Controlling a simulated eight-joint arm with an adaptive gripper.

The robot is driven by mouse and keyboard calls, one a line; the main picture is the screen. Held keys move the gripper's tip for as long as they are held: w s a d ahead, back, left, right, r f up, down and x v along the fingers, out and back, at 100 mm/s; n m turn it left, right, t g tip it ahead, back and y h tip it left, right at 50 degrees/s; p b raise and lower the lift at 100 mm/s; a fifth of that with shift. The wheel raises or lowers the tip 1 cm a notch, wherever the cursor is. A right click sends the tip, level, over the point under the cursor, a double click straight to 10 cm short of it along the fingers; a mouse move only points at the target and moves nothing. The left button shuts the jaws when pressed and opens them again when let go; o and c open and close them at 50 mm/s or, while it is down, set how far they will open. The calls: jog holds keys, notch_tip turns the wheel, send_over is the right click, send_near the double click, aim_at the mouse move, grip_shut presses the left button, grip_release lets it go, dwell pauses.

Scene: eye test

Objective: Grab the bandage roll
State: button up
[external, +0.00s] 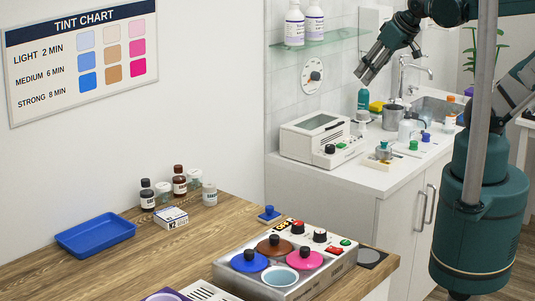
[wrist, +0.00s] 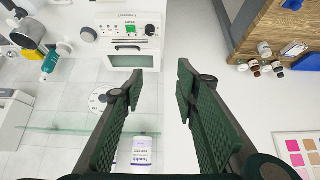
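My gripper (external: 368,74) is high up in front of the tiled wall, above the white counter. In the wrist view my gripper (wrist: 160,85) is open, with a wide empty gap between its two dark green fingers. I cannot pick out a bandage roll for certain in either view. A small white round thing (external: 362,117) stands on the counter behind the white box-shaped appliance (external: 322,137); it is too small to tell what it is. The appliance also shows in the wrist view (wrist: 130,48), beyond the fingertips.
A glass shelf (external: 320,40) holds white bottles (external: 294,26) near my gripper. The counter (external: 372,180) carries a teal bottle (external: 363,98), a metal cup (external: 393,117) and small coloured items. The wooden table (external: 160,256) holds a blue tray (external: 95,235), small bottles and a metal control unit (external: 285,265).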

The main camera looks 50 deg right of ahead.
jog(key=shift+o, duration=0.6)
jog(key=shift+o, duration=1.2)
jog(key=shift+w+a, duration=0.1)
